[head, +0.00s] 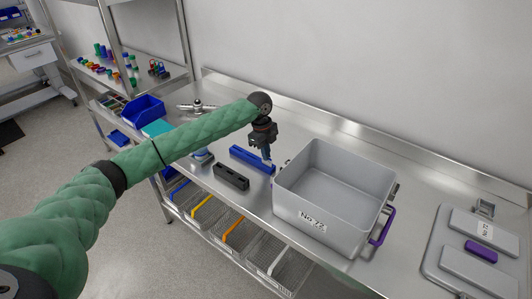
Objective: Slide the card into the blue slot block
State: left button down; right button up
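The blue slot block (246,157) is a long bar lying on the steel bench, left of the grey bin. My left gripper (267,153) points down just above the right end of this block. A small bluish piece shows at its fingertips; I cannot tell whether it is the card or part of the fingers. The gap between the fingers is too small to make out. No card can be clearly picked out elsewhere. My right gripper is not in view.
A black slotted block (231,177) lies in front of the blue one. A large grey bin (345,225) stands close on the right, with a grey lid (437,270) beyond it. A small blue-grey item (202,158) and a blue tray (144,108) are to the left.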

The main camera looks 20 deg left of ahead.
pick_arm(q)
jog(key=c, duration=1.2)
grip_release()
jog(key=shift+o, duration=0.2)
jog(key=shift+r, duration=0.1)
jog(key=shift+r+p, duration=2.85)
jog(key=shift+r, duration=0.55)
